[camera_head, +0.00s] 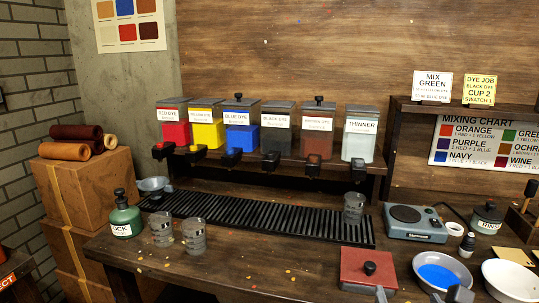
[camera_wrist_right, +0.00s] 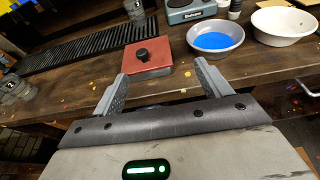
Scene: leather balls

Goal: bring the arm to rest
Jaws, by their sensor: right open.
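My right gripper (camera_head: 418,296) shows only as grey fingertips at the bottom edge of the head view. In the right wrist view its two fingers (camera_wrist_right: 162,78) stand wide apart with nothing between them. It is near the table's front edge, in front of the red lidded box (camera_head: 358,272), which has a black knob and also shows past the fingers in the wrist view (camera_wrist_right: 140,62). The rest of my right arm is hidden in the head view. My left gripper is not in view.
A blue-filled bowl (camera_head: 440,275) and a white bowl (camera_head: 513,281) stand right of the red box. A scale (camera_head: 416,224) is behind. One clear cup (camera_head: 353,208) stands on the black grate (camera_head: 270,220); two stand at front left (camera_head: 162,231). Dye dispensers (camera_head: 240,135) line the back.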

